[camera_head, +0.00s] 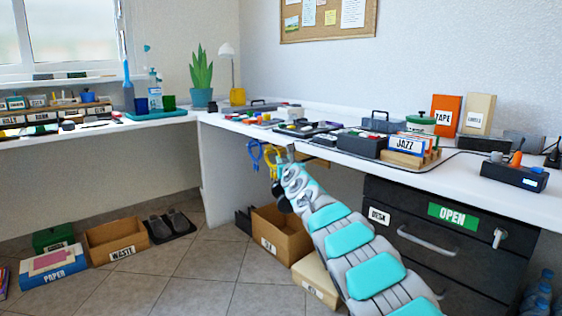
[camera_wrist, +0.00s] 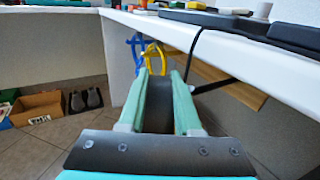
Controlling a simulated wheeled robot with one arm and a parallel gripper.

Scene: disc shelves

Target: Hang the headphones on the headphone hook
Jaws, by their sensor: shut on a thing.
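My gripper (camera_wrist: 160,82) is shut on the dark headphones (camera_wrist: 157,108), whose grey-black band shows between the two teal fingers in the wrist view. In the head view dark rounded parts of the headphones (camera_head: 283,203) show beside my gripper, just below the desk's front edge. Much of the headphones is hidden by the fingers and my arm. Blue loops (camera_wrist: 136,48) and yellow loops (camera_wrist: 152,54) hang under the desk edge just beyond the fingertips. I cannot clearly make out the headphone hook among these parts.
The white desk (camera_head: 467,184) is crowded with small items. A black cable (camera_wrist: 198,45) drops over its edge, close right of my fingers. A wooden piece (camera_wrist: 240,92) lies under the desk. An open cardboard box (camera_head: 285,222) stands below my gripper; dark drawers (camera_head: 400,205) stand right.

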